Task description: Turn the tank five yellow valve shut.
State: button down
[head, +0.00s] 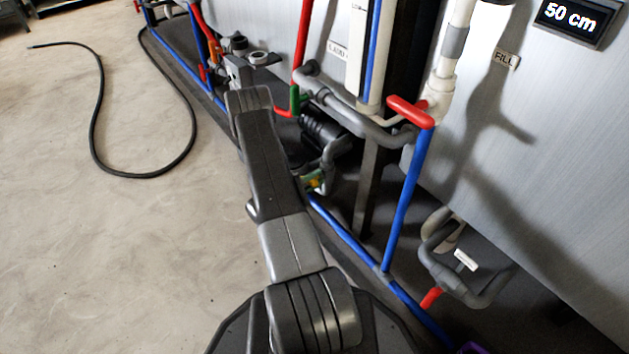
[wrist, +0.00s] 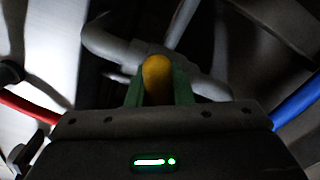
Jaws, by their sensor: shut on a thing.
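In the wrist view a yellow valve handle (wrist: 157,72) stands end-on between the two green fingers of my gripper (wrist: 158,88). The fingers are closed on it from both sides. Behind it runs a grey pipe (wrist: 115,45) that carries a thicker grey fitting. The lower part of the handle is hidden by my gripper. In the head view my arm covers much of the spot. A small yellow and green patch shows just right of my arm, low by the pipes, but I cannot tell its parts apart. No tank number is readable.
In the head view a red-handled valve (head: 410,112) and a green handle (head: 294,99) sit on nearby pipes. Blue pipes (head: 403,200) run along the tank front. A black hose (head: 96,120) lies on the floor at left, which is otherwise clear. A display (head: 571,17) reads 50 cm.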

jog(key=m, duration=0.5)
jog(key=shift+s+f+m, duration=0.1)
jog(key=shift+f+m, duration=0.2)
jog(key=shift+f, duration=0.1)
dwell(0.4)
jog(key=c, duration=1.3)
grip_release()
jog(key=p+v, duration=0.3)
jog(key=v, duration=1)
jog(key=shift+s+a+p, duration=0.25)
jog(key=shift+s+p, duration=0.05)
jog(key=shift+p, duration=0.1)
jog(key=shift+w+d, duration=0.1)
